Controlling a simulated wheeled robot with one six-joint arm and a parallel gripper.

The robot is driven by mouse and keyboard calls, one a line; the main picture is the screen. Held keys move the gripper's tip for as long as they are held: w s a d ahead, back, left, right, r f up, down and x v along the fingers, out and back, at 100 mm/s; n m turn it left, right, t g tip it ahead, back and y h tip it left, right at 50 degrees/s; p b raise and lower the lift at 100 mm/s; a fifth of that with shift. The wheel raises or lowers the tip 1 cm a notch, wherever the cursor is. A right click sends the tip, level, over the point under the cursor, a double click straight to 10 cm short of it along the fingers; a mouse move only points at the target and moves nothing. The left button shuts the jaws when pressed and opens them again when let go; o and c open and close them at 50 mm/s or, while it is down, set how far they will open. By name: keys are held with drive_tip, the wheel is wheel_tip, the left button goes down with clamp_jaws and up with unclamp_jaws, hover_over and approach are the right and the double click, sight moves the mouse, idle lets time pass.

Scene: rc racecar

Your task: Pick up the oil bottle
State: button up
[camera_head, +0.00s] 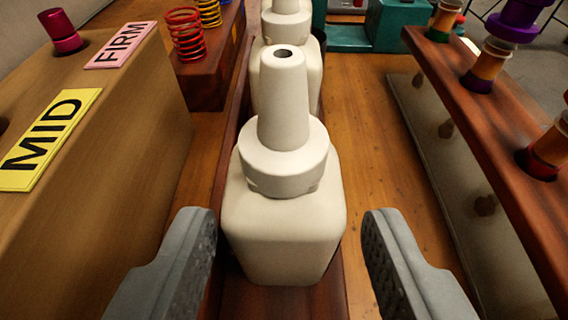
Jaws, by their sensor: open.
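A cream oil bottle (284,225) with a tall tapered nozzle stands upright in the middle of the view, in a narrow dark wooden rack. More bottles of the same cream colour (287,25) stand in line behind it, partly hidden by the front one. My gripper (288,235) is open, with one grey finger on each side of the front bottle's body. The left finger is close to the bottle's side and the right finger has a small gap. I cannot tell whether either finger touches it.
At left stands a wooden block with a yellow MID label (48,138) and a pink FIRM label (121,44). A red spring (186,34) sits behind it. At right, a raised wooden rack (490,130) holds several coloured parts. Teal objects (400,25) stand at the back.

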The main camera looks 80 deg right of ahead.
sight(287, 181)
drive_tip(key=shift+x, duration=2.8)
drive_tip(key=shift+w+r, duration=0.1)
drive_tip(key=shift+c, duration=0.2)
drive_tip(key=c, duration=0.7)
